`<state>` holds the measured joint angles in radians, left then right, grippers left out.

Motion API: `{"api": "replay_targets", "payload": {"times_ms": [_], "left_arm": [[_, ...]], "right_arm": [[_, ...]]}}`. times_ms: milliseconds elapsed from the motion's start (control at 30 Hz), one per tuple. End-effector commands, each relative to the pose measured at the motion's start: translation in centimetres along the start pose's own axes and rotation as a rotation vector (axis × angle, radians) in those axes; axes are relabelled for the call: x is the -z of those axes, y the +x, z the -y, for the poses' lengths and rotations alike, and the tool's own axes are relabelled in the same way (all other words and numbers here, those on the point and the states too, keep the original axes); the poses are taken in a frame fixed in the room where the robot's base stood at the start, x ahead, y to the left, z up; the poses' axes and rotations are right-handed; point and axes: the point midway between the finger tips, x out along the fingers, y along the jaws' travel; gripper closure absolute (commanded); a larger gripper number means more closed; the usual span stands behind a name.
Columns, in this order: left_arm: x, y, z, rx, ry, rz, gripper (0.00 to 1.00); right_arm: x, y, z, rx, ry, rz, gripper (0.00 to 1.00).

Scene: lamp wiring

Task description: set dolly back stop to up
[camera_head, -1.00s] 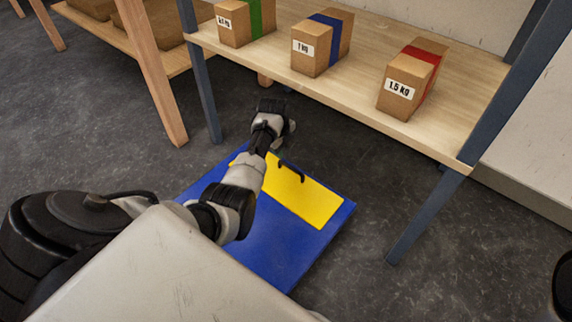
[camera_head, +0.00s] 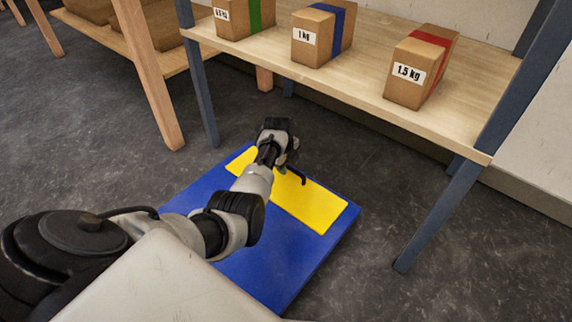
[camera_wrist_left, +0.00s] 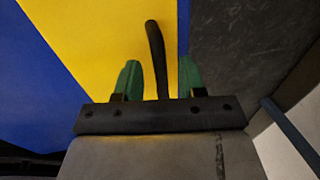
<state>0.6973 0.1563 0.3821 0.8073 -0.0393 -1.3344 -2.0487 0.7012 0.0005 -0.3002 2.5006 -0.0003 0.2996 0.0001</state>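The blue dolly (camera_head: 275,265) is on the floor. Its yellow back stop (camera_head: 318,208) lies flat on the deck along the far edge. A black handle (camera_head: 299,176) stands on the yellow panel, partly hidden by my left gripper (camera_head: 284,160). In the left wrist view, the gripper's two green fingers (camera_wrist_left: 159,68) are apart, with the black handle (camera_wrist_left: 154,45) between them and a gap on both sides. The yellow panel (camera_wrist_left: 95,40) fills much of that view. My right gripper is out of view.
A shelf (camera_head: 455,125) with blue-grey legs stands beyond the dolly. It carries boxes with a green, a blue (camera_head: 320,35) and a red band (camera_head: 420,65). A wooden bench (camera_head: 150,85) is at the left. Dark floor is clear right of the dolly.

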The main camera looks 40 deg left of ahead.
Motion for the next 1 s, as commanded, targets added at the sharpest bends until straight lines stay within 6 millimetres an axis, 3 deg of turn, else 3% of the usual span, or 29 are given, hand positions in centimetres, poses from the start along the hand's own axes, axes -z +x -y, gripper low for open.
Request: {"api": "replay_targets", "payload": {"times_ms": [67, 333, 667, 967, 1000], "left_arm": [[0.0, 0.0, 0.0, 0.000, 0.000, 0.000, 0.60], [0.0, 0.0, 0.0, -0.001, 0.000, 0.000, 1.00], [0.0, -0.1, -0.1, 0.002, 0.000, 0.000, 1.00], [0.0, -1.1, -0.2, 0.055, 0.000, 0.001, 1.00], [0.0, -1.3, -0.3, 0.069, 0.000, 0.001, 1.00]], "right_arm": [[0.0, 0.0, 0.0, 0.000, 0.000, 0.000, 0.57], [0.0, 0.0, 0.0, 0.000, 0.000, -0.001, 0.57], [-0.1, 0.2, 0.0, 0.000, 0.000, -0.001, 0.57], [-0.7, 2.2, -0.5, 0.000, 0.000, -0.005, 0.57], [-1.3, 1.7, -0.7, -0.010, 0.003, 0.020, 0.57]]}}
